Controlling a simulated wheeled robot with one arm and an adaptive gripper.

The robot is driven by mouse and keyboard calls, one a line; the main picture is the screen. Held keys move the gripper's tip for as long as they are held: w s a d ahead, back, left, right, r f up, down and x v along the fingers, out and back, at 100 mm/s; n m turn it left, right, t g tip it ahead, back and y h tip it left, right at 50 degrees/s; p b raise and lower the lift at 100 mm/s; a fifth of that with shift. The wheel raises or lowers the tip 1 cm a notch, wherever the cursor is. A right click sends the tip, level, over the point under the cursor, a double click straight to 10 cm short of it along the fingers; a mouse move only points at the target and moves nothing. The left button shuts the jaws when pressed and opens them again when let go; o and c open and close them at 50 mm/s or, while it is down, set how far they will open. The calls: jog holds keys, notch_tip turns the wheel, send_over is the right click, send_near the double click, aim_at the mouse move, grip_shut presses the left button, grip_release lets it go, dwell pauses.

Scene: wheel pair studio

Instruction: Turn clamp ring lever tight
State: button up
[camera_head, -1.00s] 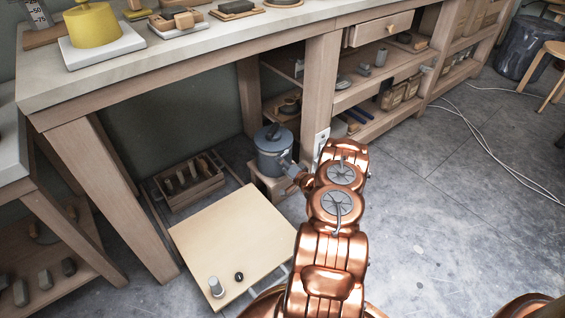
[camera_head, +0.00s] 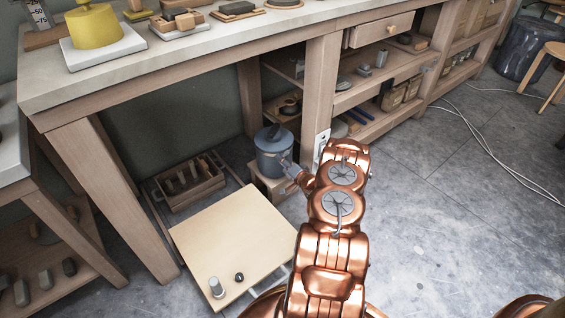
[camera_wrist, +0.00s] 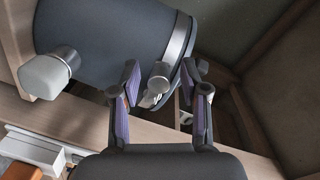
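A blue-grey canister (camera_head: 272,158) with a lid stands under the workbench in the head view. In the wrist view the canister (camera_wrist: 105,38) appears tipped sideways, with a silver clamp ring (camera_wrist: 179,42) around it near the lid end. A short metal lever with a rounded end (camera_wrist: 160,74) stands out at the ring. My gripper (camera_wrist: 161,72) is open, one finger on either side of the lever, with gaps visible on both sides. In the head view my gripper (camera_head: 290,170) is beside the canister's right side, small and partly hidden by my wrist.
The canister stands on a wooden block (camera_head: 268,185) close to a bench leg (camera_head: 321,95). A wooden crate (camera_head: 190,186) is to its left, and a low light board (camera_head: 235,240) lies in front. The grey floor (camera_head: 440,220) to the right is mostly clear.

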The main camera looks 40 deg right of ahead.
jog(key=s+a, duration=0.1)
jog(key=s, duration=1.1)
jog(key=shift+a+r, duration=0.25)
jog(key=shift+r, duration=0.2)
dwell(0.3)
